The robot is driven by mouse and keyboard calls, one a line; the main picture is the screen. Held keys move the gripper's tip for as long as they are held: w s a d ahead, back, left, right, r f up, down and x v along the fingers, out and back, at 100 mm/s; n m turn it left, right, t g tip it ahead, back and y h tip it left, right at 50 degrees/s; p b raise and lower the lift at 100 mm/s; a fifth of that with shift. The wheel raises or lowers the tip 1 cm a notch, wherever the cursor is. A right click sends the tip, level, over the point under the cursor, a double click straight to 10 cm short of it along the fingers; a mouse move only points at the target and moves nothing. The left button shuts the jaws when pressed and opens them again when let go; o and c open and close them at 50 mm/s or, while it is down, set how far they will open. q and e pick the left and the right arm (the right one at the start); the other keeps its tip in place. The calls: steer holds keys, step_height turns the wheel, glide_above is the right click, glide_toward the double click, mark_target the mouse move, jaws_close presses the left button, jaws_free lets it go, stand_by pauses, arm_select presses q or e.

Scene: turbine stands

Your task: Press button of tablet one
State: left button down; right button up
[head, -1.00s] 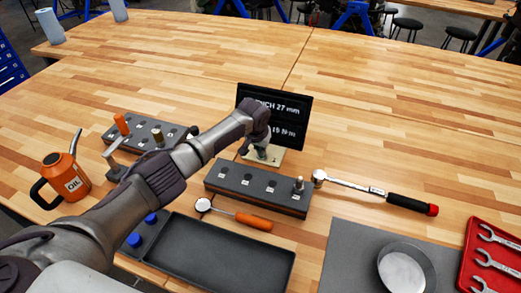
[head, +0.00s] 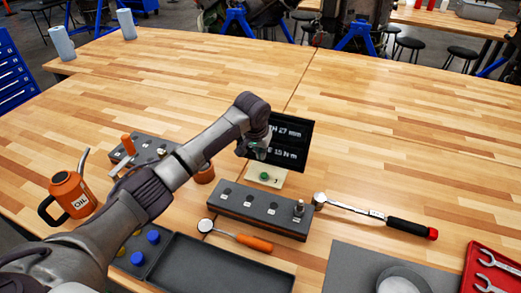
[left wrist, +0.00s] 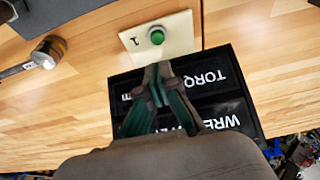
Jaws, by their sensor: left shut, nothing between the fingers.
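Tablet one is a black screen (head: 291,142) with white text, part of it hidden behind my left arm. In front of it lies a cream plate (head: 277,182) marked 1, with a round green button (head: 264,176) on it. My left gripper (head: 257,153) is shut and empty, just behind and above the button and in front of the screen. In the left wrist view, the shut fingertips (left wrist: 155,82) point towards the green button (left wrist: 156,36) and are apart from it in the picture. The screen (left wrist: 215,95) lies behind the fingers. My right gripper is not in view.
A dark socket holder (head: 262,211) stands in front of the plate, with a ratchet wrench (head: 375,216) to its right.

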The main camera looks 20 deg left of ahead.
arm_select(q)
steer(key=v, duration=0.2)
steer(key=shift+r, duration=0.35)
steer(key=shift+f, duration=0.1)
stand_by(0.4)
